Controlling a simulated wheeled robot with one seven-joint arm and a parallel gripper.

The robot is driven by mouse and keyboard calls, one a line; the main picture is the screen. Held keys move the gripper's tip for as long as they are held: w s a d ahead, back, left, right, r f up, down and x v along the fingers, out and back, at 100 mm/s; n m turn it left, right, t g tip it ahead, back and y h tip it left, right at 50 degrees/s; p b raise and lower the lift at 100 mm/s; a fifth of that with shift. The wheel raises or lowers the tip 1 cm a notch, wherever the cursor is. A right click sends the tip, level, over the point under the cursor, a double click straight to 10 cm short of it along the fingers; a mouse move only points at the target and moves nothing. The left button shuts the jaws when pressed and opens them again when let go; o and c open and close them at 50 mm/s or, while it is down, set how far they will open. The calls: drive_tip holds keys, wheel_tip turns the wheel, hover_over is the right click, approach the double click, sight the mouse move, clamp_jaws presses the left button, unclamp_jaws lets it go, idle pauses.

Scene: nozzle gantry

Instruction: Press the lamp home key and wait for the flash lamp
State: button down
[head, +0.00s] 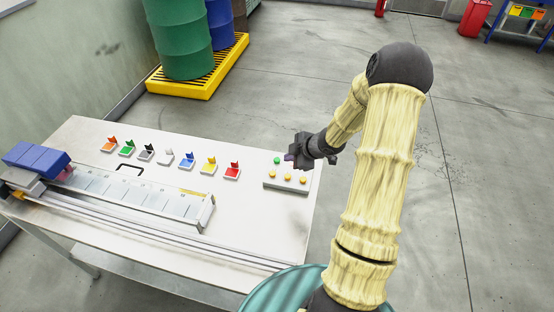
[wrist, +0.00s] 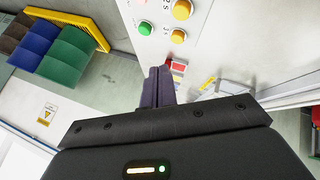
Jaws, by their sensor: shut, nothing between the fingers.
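A pale key panel (head: 285,189) lies at the right end of the white table. It carries a green round button (head: 277,160) and several yellow ones (head: 287,177). In the wrist view the green button (wrist: 145,29) and yellow buttons (wrist: 182,9) sit beyond my fingers, with small numbers beside them. I cannot read which one is the lamp home key, and I cannot pick out a flash lamp. My gripper (head: 289,157) is just above the panel, close to the green button. Its dark purple fingers (wrist: 158,84) are shut and empty; contact with a button is not visible.
The white table (head: 95,138) bears a row of small coloured flagged blocks (head: 187,161) and a long rail (head: 150,225) with a blue carriage (head: 37,158). Drums (head: 180,40) stand on a yellow pallet (head: 205,80) behind.

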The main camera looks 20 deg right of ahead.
drive_tip(key=s+a+r+m+g+h, duration=0.2)
drive_tip(key=s+a+r+m, duration=0.4)
drive_tip(key=s, duration=0.4)
drive_tip(key=s+a+r+m+g+h, duration=0.2)
drive_tip(key=s+a+r+m, duration=0.3)
drive_tip(key=s, duration=0.6)
wheel_tip(320, 180, up, 3)
drive_tip(key=m, duration=0.3)
drive_tip(key=shift+a+m, duration=0.3)
drive_tip(key=shift+a, duration=0.1)
drive_tip(key=shift+a+f, duration=0.1)
